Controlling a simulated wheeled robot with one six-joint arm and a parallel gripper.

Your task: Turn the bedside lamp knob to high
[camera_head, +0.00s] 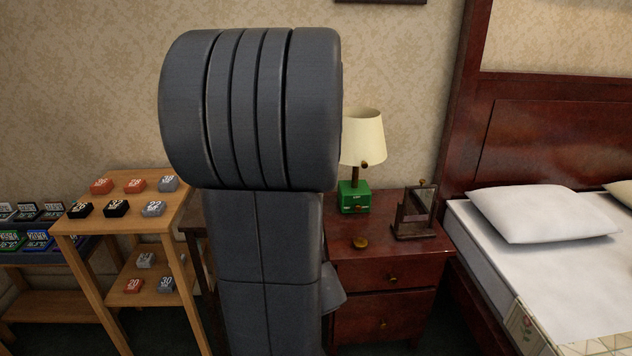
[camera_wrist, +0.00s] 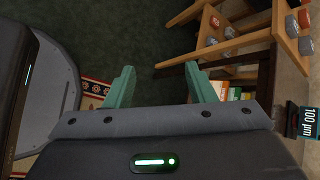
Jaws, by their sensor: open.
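The bedside lamp (camera_head: 361,150) stands on the dark red nightstand (camera_head: 400,254) in the head view. It has a cream shade, a brown stem with a small round brown knob (camera_head: 365,163) just below the shade, and a green base (camera_head: 354,197). The knob's setting is too small to read. My gripper (camera_wrist: 160,82) shows in the wrist view with its two green fingers apart and nothing between them. It points down over the dark green floor, away from the lamp. In the head view my arm hides the gripper and the area left of the lamp.
The bed (camera_head: 560,268) with a white pillow (camera_head: 542,212) is at right. A wooden shelf (camera_head: 130,218) with small labelled blocks stands at left.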

